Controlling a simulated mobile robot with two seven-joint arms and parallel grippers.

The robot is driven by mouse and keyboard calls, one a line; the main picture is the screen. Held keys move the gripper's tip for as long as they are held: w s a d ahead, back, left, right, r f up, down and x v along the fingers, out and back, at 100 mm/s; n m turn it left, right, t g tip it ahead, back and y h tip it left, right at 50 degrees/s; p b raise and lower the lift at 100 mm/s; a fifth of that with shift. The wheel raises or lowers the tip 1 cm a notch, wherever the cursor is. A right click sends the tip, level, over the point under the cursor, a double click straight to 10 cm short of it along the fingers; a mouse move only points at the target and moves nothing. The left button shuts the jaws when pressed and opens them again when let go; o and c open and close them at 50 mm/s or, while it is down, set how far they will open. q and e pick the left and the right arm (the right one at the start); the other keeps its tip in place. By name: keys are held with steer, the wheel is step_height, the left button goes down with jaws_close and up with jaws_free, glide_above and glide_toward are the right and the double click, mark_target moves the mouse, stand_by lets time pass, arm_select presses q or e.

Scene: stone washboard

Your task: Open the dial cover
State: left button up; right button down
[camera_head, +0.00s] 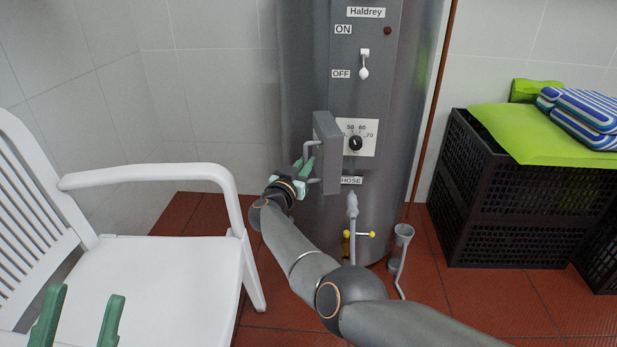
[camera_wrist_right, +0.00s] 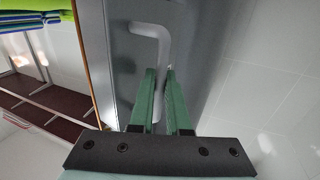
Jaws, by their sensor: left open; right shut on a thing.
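The dial cover (camera_head: 327,152) is a grey plate on the front of the grey metal boiler (camera_head: 300,70). It stands swung out to the left, and the dial (camera_head: 355,143) with its number scale shows beside it. The cover's bar handle (camera_head: 310,144) is on its left-facing side. My right gripper (camera_head: 306,170) is shut on this handle; in the right wrist view the fingers close around the grey handle (camera_wrist_right: 160,40). My left gripper (camera_head: 80,312) is open and empty at the bottom left, in front of the white chair.
A white armchair (camera_head: 160,265) stands at the left. Black crates (camera_head: 520,215) with a green cushion (camera_head: 550,140) stand at the right. An ON/OFF switch (camera_head: 363,65) is above the dial, and a hose pipe with a yellow-ended tap (camera_head: 358,234) is below.

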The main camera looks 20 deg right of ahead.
arm_select(q)
steer(key=shift+d+f+b, duration=0.25)
steer(key=shift+f+b, duration=0.4)
steer(key=shift+f, duration=0.5)
arm_select(e)
steer(key=shift+w+r+h, duration=0.1)
steer(key=shift+h, duration=0.2)
steer(key=c, duration=0.9)
jaws_free()
steer(key=shift+a, duration=0.1)
